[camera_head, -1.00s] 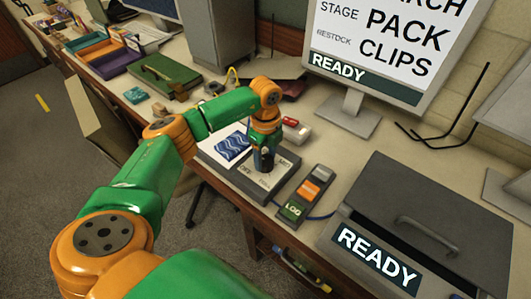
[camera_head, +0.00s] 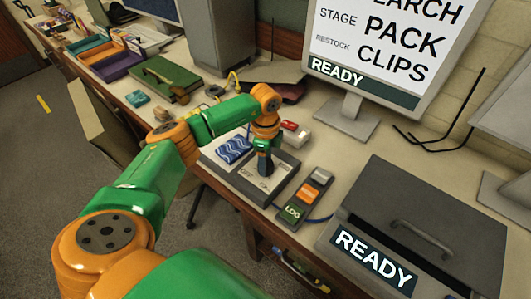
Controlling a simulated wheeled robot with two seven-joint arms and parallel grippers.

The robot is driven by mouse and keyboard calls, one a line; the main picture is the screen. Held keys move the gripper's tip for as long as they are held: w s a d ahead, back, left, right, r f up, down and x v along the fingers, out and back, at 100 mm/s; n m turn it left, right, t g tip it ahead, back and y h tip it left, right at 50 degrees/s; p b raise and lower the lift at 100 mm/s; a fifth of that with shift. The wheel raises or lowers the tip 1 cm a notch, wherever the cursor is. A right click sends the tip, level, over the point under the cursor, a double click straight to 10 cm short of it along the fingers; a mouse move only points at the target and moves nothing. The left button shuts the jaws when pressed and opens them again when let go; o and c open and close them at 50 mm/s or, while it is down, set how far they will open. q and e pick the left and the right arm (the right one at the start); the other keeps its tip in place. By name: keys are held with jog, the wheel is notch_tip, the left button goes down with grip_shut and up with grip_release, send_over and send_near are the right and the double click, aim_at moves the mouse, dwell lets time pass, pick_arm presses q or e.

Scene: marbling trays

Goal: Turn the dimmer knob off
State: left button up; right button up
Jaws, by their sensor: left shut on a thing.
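The dimmer box (camera_head: 279,188) is a dark grey unit with a light face plate (camera_head: 246,176) marked "OFF" on its left part. It sits on the bench near the front edge. My left gripper (camera_head: 265,168) points down onto the face plate and is shut on the dimmer knob. The knob itself is mostly hidden by the gripper, so its turn angle cannot be read. My right gripper is not in view.
A monitor (camera_head: 385,45) stands behind. Red and white items (camera_head: 295,133) lie close by.

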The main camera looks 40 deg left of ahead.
pick_arm(q)
jog(key=o, duration=1.4)
jog(key=shift+c, duration=0.2)
notch_tip(320, 180, up, 7)
jog(key=shift+r+b, duration=0.1)
jog(key=shift+b, duration=0.9)
